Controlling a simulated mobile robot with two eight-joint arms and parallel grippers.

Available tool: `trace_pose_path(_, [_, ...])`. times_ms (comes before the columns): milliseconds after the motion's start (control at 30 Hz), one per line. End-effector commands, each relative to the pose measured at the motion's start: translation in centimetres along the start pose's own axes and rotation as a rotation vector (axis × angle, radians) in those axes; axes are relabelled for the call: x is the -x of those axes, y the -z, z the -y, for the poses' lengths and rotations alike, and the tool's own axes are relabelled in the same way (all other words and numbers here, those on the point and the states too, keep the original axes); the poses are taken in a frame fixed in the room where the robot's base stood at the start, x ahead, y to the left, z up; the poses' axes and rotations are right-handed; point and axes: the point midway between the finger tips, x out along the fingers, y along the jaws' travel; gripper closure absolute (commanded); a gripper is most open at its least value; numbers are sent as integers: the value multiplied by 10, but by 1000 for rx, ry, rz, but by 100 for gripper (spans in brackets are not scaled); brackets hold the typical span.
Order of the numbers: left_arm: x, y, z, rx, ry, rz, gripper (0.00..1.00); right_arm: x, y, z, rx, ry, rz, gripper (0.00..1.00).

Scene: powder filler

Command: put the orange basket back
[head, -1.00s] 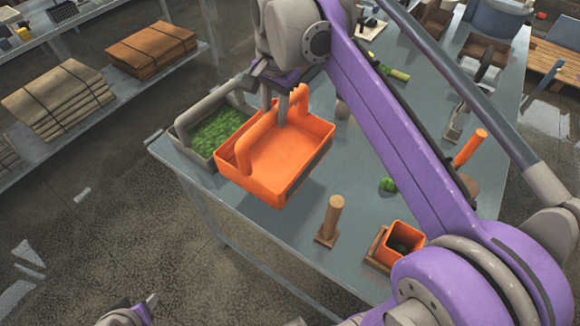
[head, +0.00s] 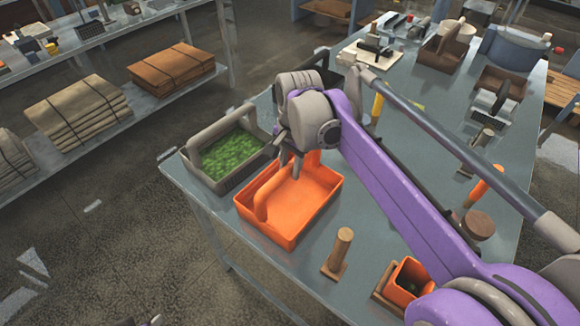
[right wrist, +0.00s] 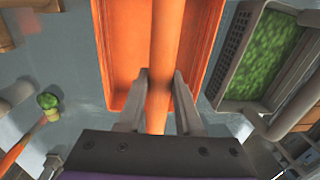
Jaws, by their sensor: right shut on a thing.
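The orange basket (head: 317,198) is empty, level, and at or just above the near left part of the grey table (head: 385,225); I cannot tell if it touches. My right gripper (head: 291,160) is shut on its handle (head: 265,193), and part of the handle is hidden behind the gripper. In the right wrist view, the fingers (right wrist: 157,88) stand on both sides of the orange handle (right wrist: 166,35). Of my left gripper, only a small tip (head: 155,320) shows at the bottom edge, so its state is unclear.
A grey basket of green pieces (head: 222,155) stands close on the left. A wooden peg on a base (head: 340,250) stands in front, and a small orange box (head: 408,282) is at the near right. A shelf with cardboard stacks (head: 80,108) is across the aisle.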

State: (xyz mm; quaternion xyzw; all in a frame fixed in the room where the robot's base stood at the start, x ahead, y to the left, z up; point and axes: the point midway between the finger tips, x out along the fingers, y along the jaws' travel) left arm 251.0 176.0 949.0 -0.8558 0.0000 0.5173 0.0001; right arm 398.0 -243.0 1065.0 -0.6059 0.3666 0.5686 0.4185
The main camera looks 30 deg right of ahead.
Motion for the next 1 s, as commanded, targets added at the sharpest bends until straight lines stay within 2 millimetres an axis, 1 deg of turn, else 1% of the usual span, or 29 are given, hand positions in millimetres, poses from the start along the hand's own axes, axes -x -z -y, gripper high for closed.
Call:
trace_pose_path(233, [0, 0, 0, 0, 0, 0, 50, -1, 0, 0, 0, 0, 0, 100])
trace_pose_path(367, [-2, -2, 0, 0, 0, 2, 50, -5, 0, 0, 0, 0, 0, 100])
trace_pose_path(400, [-1, -2, 0, 0, 0, 1, 50, -4, 0, 0, 0, 0, 0, 59])
trace_pose_path(533, [-1, -1, 0, 0, 0, 1, 50, -3, 0, 0, 0, 0, 0, 36])
trace_pose_path(833, [0, 0, 0, 0, 0, 0, 50, -2, 0, 0, 0, 0, 0, 36])
trace_pose_path(933, [1, 1, 0, 0, 0, -1, 50, 5, 0, 0, 0, 0, 0, 36])
trace_pose_path(1000, [2, 2, 0, 0, 0, -2, 50, 15, 0, 0, 0, 0, 0, 36])
